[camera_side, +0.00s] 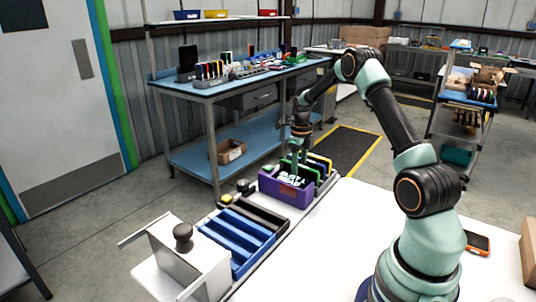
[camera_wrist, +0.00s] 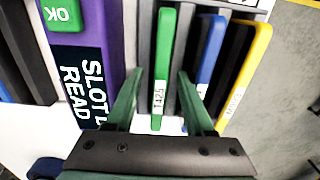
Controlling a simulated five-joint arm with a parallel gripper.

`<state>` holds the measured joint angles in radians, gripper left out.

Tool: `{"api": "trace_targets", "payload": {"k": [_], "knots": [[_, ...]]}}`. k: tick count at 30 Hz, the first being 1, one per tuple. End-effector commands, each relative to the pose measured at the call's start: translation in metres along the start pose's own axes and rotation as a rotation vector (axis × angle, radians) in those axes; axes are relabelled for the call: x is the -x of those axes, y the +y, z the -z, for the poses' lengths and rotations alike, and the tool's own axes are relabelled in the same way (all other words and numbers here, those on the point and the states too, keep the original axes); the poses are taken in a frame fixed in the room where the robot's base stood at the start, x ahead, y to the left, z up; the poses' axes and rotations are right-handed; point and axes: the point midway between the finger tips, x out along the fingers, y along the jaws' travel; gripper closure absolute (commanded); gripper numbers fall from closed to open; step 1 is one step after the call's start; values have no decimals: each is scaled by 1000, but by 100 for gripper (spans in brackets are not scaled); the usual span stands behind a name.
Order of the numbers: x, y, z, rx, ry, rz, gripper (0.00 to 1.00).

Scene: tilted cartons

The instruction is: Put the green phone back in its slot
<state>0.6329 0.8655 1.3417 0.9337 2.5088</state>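The green phone (camera_wrist: 164,50), with a white label reading T425, stands on edge in the wrist view, beside the purple slot reader (camera_wrist: 112,45). My gripper (camera_wrist: 160,74) is open, with one fingertip on each side of the green phone and a visible gap on both sides. In the side view my gripper (camera_side: 299,158) points down over the purple reader (camera_side: 284,188) and the rack of phones behind it. The lower part of the green phone and the slot floor are hidden.
A blue phone (camera_wrist: 210,48) and a yellow phone (camera_wrist: 248,70) stand just right of the green one. The reader shows a green OK screen (camera_wrist: 62,14). A blue slotted tray (camera_side: 238,236) lies in front of the reader.

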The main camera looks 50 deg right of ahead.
Motion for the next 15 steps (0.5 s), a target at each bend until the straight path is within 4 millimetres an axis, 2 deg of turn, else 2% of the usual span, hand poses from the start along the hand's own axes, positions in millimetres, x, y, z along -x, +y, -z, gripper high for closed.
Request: {"api": "trace_targets", "payload": {"k": [8,11,15], "knots": [[7,0,0,0,0,0,46],[21,0,-1,0,-3,2,46],[49,-1,-1,0,-4,3,46]]}}
